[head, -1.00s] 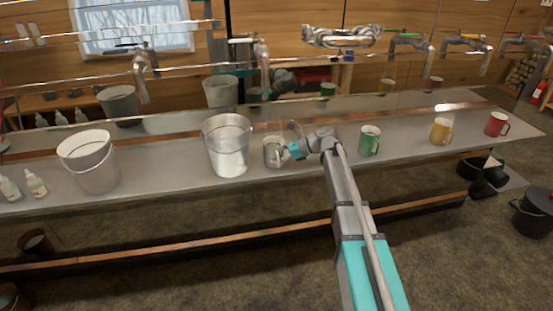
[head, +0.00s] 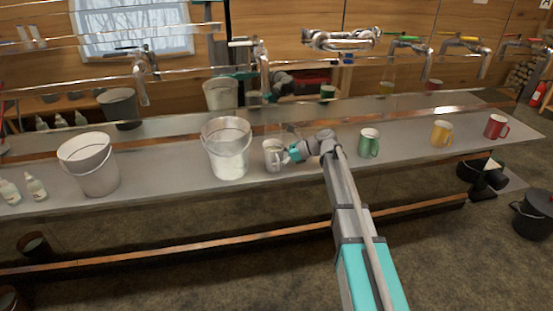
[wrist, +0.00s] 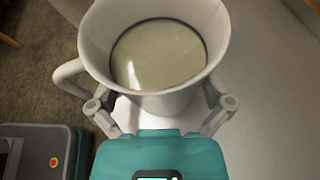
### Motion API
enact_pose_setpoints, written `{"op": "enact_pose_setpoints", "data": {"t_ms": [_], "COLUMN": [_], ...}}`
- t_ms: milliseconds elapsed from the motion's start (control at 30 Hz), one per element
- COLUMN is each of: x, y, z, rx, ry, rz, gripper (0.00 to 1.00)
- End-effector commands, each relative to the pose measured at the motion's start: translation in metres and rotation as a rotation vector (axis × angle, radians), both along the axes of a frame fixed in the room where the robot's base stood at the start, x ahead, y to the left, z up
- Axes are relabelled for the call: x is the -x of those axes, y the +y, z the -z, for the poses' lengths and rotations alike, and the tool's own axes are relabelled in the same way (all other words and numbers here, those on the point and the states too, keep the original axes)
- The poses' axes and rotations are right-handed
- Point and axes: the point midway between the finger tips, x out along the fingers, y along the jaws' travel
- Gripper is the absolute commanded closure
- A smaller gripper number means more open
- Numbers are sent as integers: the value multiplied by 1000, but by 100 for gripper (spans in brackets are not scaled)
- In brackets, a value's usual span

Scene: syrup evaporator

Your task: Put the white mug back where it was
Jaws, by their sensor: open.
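The white mug (head: 272,156) stands upright on the grey counter (head: 330,160), just right of a clear bucket. In the wrist view the mug (wrist: 160,60) fills the top middle, with pale liquid inside and its handle out to the left. My gripper (head: 286,155) is at the mug's right side in the head view. In the wrist view its open fingers lie on either side of the mug, their tips partly hidden by it. I cannot tell whether they touch it.
A clear bucket (head: 226,148) stands close left of the mug. A white bucket (head: 90,165) and bottles (head: 35,188) are further left. Green (head: 369,143), yellow (head: 441,133) and red (head: 496,126) mugs stand to the right. Taps (head: 262,58) and pipes hang behind.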

Motion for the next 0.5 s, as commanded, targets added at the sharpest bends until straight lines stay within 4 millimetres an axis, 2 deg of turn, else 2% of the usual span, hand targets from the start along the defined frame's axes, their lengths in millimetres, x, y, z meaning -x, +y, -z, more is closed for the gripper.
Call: {"op": "enact_pose_setpoints", "data": {"t_ms": [267, 500], "x": [-1, -3], "y": [-26, -63], "z": [-14, -29], "rx": [0, 0], "ry": [0, 0], "rz": [2, 2], "gripper": [0, 0]}}
